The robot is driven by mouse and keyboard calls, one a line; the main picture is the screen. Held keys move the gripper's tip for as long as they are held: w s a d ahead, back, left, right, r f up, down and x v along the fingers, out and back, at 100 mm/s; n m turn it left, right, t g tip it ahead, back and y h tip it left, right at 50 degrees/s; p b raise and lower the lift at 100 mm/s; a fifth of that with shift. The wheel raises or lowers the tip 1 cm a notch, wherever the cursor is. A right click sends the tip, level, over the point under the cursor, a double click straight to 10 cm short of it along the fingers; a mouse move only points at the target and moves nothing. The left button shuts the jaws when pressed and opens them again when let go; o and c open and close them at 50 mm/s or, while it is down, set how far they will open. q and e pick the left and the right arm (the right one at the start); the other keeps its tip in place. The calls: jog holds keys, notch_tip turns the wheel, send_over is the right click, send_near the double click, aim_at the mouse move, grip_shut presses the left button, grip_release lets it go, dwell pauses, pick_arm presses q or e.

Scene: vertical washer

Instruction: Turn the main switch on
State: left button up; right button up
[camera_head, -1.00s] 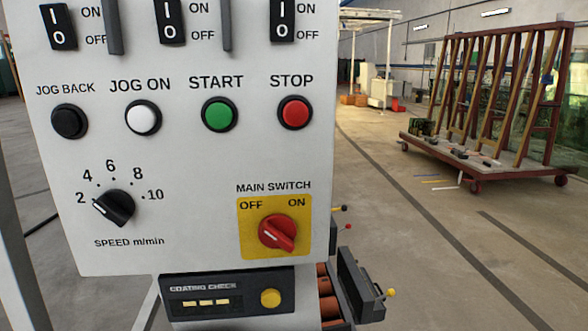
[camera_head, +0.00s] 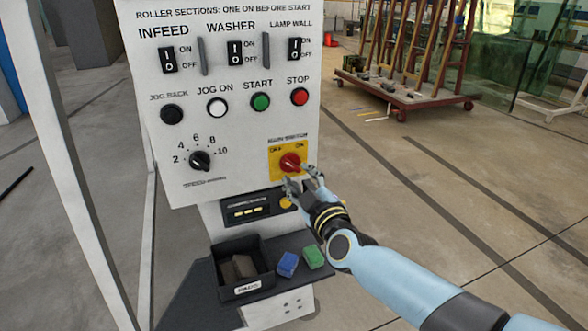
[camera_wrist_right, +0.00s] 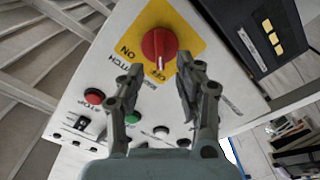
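The main switch is a red rotary knob (camera_head: 290,162) on a yellow plate (camera_head: 275,174), low on the right of the white control panel. In the right wrist view the red knob (camera_wrist_right: 158,45) sits just beyond the fingertips, and its ridge appears to point toward the OFF label. My right gripper (camera_head: 302,182) is in front of the plate, just below the knob. In the right wrist view my right gripper (camera_wrist_right: 160,72) is open, with nothing between its fingers. Whether a fingertip touches the panel cannot be told. My left gripper is not in view.
A speed dial (camera_head: 200,160) and a row with the red stop button (camera_head: 299,97) are nearby on the panel. Below are a black coating check box (camera_head: 245,208), a dark bin (camera_head: 240,285), and blue (camera_head: 287,264) and green (camera_head: 313,256) blocks on a shelf.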

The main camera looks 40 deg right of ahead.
aim_at(292, 166)
jog(key=x, duration=0.2)
jog(key=shift+w, duration=0.4)
jog(key=shift+w+d+b, duration=0.2)
jog(key=shift+w+b, duration=0.15)
jog(key=shift+w, duration=0.35)
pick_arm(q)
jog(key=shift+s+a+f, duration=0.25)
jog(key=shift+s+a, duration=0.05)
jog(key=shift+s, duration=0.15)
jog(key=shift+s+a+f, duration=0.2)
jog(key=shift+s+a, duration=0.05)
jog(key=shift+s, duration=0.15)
pick_arm(e)
jog(key=c, duration=0.6)
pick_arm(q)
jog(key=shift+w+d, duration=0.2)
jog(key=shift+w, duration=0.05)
pick_arm(e)
grip_shut()
